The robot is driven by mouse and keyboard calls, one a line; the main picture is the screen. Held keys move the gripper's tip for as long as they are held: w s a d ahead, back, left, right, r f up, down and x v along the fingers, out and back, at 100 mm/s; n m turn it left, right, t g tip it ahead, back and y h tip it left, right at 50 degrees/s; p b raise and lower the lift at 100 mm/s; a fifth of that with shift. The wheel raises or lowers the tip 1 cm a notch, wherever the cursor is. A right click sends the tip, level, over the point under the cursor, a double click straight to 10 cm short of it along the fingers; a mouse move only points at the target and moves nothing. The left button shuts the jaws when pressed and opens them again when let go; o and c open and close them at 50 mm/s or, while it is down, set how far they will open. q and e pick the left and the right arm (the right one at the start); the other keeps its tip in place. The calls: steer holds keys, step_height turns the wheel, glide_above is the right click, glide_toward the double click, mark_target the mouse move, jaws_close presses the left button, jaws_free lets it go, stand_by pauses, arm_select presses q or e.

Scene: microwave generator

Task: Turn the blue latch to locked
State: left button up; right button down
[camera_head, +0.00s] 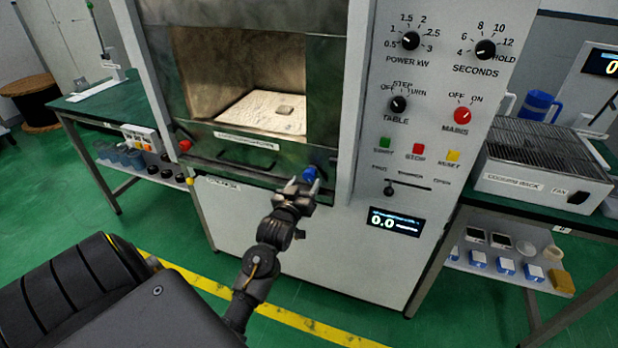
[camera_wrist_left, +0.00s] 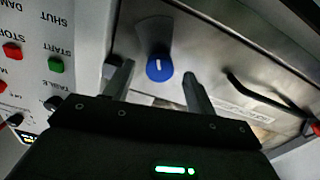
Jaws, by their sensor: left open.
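The blue latch (camera_head: 310,173) is a small round knob at the lower right corner of the microwave door's dark metal frame (camera_head: 215,150). In the left wrist view the latch (camera_wrist_left: 160,70) shows a short white mark pointing up the picture, toward a grey plate behind it. My left gripper (camera_head: 302,185) is open in front of the latch. In the left wrist view its two fingers (camera_wrist_left: 158,80) stand on either side of the latch, with a visible gap on both sides. Whether the fingertips reach its depth is hard to tell. My right gripper is not in view.
A dark bar handle (camera_head: 245,165) runs along the door left of the latch. A red knob (camera_head: 185,145) sits at the door's lower left. Right of the latch is the control panel with dials, buttons and a display (camera_head: 395,222). A cooling rack (camera_head: 545,160) stands on the right bench.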

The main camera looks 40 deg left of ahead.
mark_target(308, 178)
arm_select(q)
steer(key=shift+x, duration=1.15)
steer(key=shift+w+a, duration=0.2)
steer(key=shift+w, duration=0.25)
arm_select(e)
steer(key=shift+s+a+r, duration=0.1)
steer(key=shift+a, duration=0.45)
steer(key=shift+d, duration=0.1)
arm_select(q)
steer(key=c, duration=1)
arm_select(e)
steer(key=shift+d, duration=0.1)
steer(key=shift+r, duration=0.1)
